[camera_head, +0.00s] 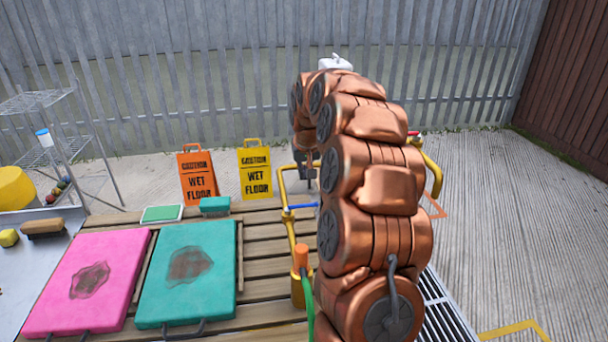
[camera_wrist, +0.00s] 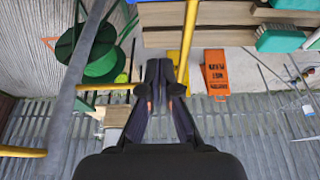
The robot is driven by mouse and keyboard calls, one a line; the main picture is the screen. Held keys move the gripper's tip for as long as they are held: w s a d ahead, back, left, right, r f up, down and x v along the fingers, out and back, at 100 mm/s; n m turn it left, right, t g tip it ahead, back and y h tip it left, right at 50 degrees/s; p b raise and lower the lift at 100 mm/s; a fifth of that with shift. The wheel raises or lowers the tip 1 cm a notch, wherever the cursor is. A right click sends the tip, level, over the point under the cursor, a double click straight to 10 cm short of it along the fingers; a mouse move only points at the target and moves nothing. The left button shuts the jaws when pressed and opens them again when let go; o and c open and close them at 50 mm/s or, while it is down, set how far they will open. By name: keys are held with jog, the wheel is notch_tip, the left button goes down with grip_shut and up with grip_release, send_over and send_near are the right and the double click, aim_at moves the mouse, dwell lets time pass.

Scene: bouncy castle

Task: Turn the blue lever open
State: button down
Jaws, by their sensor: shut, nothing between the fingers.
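The blue lever (camera_head: 301,206) shows in the head view as a thin, roughly level bar at the upright yellow pipe (camera_head: 291,235). Its right end runs close to my copper arm, which may hide part of it. My gripper (camera_wrist: 160,68) is shut and empty in the wrist view, with its dark fingertips together just left of a yellow pipe (camera_wrist: 188,42). I cannot make out the blue lever in the wrist view.
An orange wet floor sign (camera_head: 198,178) and a yellow one (camera_head: 255,173) stand behind the wooden slatted table (camera_head: 262,262). Pink (camera_head: 85,280) and teal (camera_head: 188,272) pads lie on it. A green reel (camera_wrist: 97,52) shows in the wrist view. Concrete at right is mostly open.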

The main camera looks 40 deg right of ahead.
aim_at(302, 206)
notch_tip(302, 206, down, 8)
jog(key=s+p, duration=0.1)
jog(key=p, duration=0.1)
jog(key=shift+a, duration=0.3)
dwell(0.4)
